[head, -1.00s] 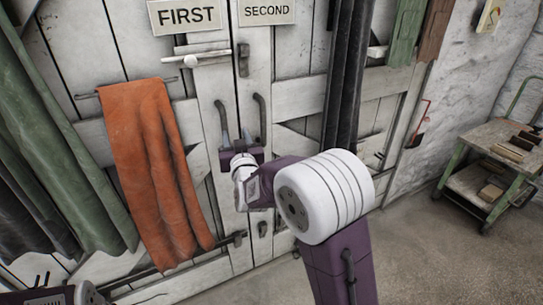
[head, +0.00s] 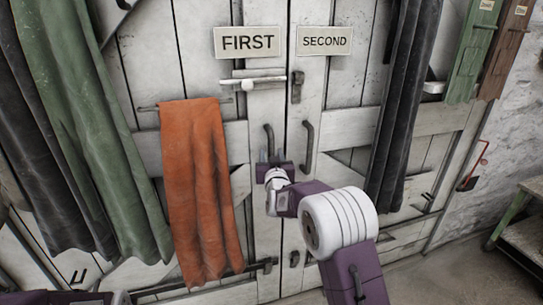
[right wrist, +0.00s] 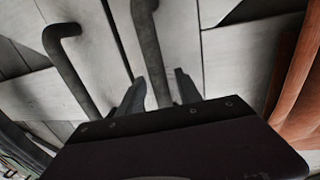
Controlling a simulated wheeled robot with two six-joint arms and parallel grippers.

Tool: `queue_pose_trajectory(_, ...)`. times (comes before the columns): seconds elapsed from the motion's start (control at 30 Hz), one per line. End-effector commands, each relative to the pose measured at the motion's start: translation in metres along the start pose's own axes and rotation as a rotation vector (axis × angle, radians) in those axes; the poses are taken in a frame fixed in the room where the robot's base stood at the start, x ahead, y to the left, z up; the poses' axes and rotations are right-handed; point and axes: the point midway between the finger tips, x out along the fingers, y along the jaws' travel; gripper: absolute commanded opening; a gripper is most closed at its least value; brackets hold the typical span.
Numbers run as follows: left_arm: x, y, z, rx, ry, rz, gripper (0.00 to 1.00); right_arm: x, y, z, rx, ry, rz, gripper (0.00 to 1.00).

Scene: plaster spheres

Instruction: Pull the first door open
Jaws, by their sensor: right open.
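The FIRST door (head: 265,225) is a white plank door under the FIRST sign (head: 247,42) and looks closed. Its dark bar handle (head: 268,138) stands upright near the door's right edge. My right gripper (head: 272,160) is at the lower part of this handle. In the right wrist view the open fingers (right wrist: 160,92) are on either side of the handle (right wrist: 150,50), with gaps visible; contact cannot be told. The SECOND door's handle (head: 308,147) is just right of the gripper; it also shows in the right wrist view (right wrist: 75,70). My left gripper is out of view.
A pale sliding bolt (head: 250,83) and a dark latch (head: 297,87) are above the handles. An orange cloth (head: 202,190) hangs on a rail left of the handle. Green and black drapes flank the doors. A cart (head: 525,225) stands far right, with clear floor before it.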

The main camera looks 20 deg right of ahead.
Motion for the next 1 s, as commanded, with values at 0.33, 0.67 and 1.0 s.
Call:
queue_pose_trajectory(0.33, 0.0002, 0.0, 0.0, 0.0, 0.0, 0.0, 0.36, -0.0004, -0.0001, 0.0001, 0.0, 0.0, 0.0, 0.0)
queue_pose_trajectory(0.67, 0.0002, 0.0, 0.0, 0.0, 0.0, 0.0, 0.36, -0.0005, -0.0001, 0.0001, 0.0, 0.0, 0.0, 0.0)
queue_pose_trajectory(1.0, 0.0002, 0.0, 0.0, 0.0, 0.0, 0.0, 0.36, -0.0006, -0.0002, 0.0001, 0.0, 0.0, 0.0, 0.0)
